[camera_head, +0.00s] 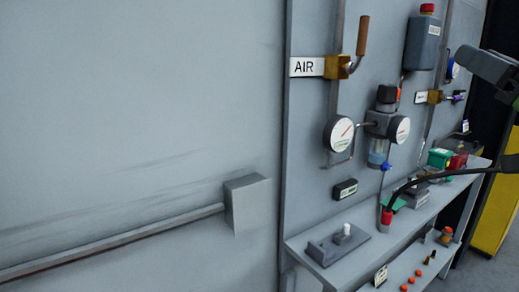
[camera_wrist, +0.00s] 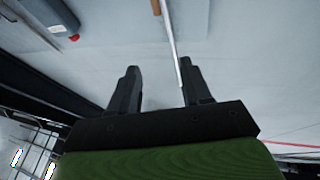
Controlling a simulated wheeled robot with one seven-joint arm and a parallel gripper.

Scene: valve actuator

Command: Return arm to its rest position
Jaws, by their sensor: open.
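My gripper (camera_wrist: 157,82) is open in the wrist view, with two dark fingers spread apart and nothing between them except the grey panel and a thin pipe behind. The gripper's green body fills the bottom of that view. In the head view a grey and green part of my arm (camera_head: 488,68) shows at the right edge, in front of the panel. The brown-handled AIR valve (camera_head: 362,36) has its handle standing upright above the brass body. Its AIR label (camera_head: 306,67) is to the left.
The panel carries gauges (camera_head: 338,134), a regulator (camera_head: 387,100) and a grey box with a red cap (camera_head: 422,42). A shelf (camera_head: 310,258) below holds a switch block (camera_head: 338,244) and several small parts. A black hose (camera_head: 440,176) crosses to the right.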

